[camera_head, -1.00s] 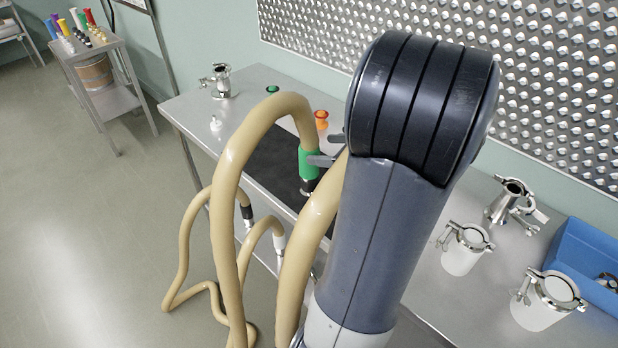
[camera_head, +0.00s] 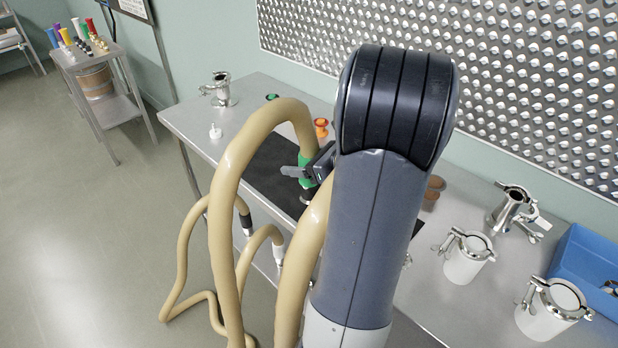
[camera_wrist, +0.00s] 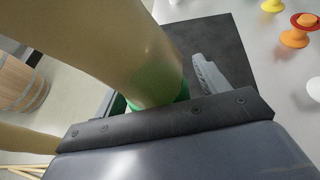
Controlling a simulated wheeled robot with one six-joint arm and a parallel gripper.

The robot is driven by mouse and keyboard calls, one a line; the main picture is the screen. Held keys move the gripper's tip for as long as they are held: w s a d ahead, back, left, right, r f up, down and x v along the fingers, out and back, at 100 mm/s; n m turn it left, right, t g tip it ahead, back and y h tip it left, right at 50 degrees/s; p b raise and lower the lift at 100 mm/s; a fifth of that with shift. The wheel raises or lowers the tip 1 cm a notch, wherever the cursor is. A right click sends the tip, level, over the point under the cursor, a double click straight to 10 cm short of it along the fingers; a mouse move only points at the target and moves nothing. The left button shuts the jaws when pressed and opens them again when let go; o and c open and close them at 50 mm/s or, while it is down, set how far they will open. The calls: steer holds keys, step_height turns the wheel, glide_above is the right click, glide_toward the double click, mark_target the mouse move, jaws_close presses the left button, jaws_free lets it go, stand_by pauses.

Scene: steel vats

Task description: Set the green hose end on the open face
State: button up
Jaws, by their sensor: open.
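The green hose end (camera_head: 305,160) is a green cuff on a thick beige hose, which arches up and comes down over the dark mat. In the wrist view the green cuff (camera_wrist: 172,98) shows just past my gripper's body. My gripper (camera_head: 300,172) is open at the cuff, with one finger crossing its near side. Clamped steel fittings stand on the bench, one upright at the right (camera_head: 511,205) and one at the far left (camera_head: 221,90). I cannot tell which is the open face.
White clamped pots (camera_head: 465,265) and (camera_head: 548,315) and a blue bin (camera_head: 590,265) crowd the right bench. The dark mat (camera_head: 270,165) lies under the hose end. An orange piece (camera_head: 320,127) stands behind. Other hoses hang at the bench's front.

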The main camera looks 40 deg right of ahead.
steer(key=shift+c, duration=0.3)
jaws_close()
stand_by(0.5)
